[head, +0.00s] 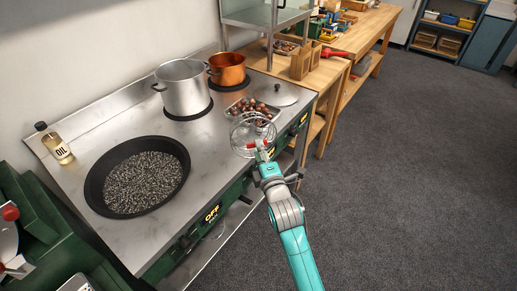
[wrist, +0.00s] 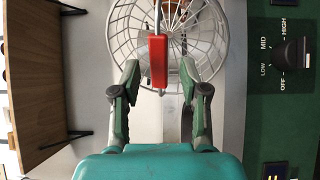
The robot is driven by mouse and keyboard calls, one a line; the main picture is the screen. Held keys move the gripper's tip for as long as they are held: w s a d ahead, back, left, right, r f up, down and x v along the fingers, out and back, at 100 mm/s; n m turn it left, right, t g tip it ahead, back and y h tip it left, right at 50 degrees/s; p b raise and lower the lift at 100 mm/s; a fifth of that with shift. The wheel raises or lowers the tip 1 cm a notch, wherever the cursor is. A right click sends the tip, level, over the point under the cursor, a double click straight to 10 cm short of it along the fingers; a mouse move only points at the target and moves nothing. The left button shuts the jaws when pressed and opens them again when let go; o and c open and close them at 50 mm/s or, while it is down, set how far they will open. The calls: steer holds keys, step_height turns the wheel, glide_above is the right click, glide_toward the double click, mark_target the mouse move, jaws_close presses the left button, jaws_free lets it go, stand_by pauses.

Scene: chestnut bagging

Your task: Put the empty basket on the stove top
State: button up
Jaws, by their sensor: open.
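The wire basket (head: 243,138) is at the front edge of the stove top (head: 215,172), just in front of a tray of chestnuts. I see nothing inside the basket, though the tray shows close behind it. Its red handle (head: 258,144) points toward my gripper (head: 263,161). In the wrist view the basket (wrist: 125,32) is ahead, and the red handle (wrist: 158,62) lies between the fingertips of my gripper (wrist: 160,84). The fingers are open, with a gap on each side of the handle. I cannot tell whether the basket rests fully on the steel.
A wide black pan (head: 97,186) of dark pellets, an oil bottle (head: 57,148), a steel pot (head: 183,88), a copper pot (head: 227,69) and the chestnut tray (head: 274,112) stand on the stove. Bare steel lies between pan and basket. Knobs (wrist: 290,53) line the front.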

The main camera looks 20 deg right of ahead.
steer(key=s, duration=1)
steer(key=shift+s+a, duration=0.2)
steer(key=shift+f, duration=0.1)
steer(key=s+f+m+g, duration=0.1)
steer(key=s+f+m, duration=0.3)
steer(key=s, duration=0.6)
steer(key=s+f+m+g, duration=0.1)
steer(key=s+f+m, duration=0.3)
steer(key=s, duration=0.6)
steer(key=s+r+m+g, duration=0.1)
steer(key=s+m, duration=0.8)
steer(key=s, duration=1.2)
steer(key=shift+s+d+r+m+y, duration=0.2)
steer(key=shift+s+r+m+y, duration=0.15)
steer(key=shift+r, duration=0.45)
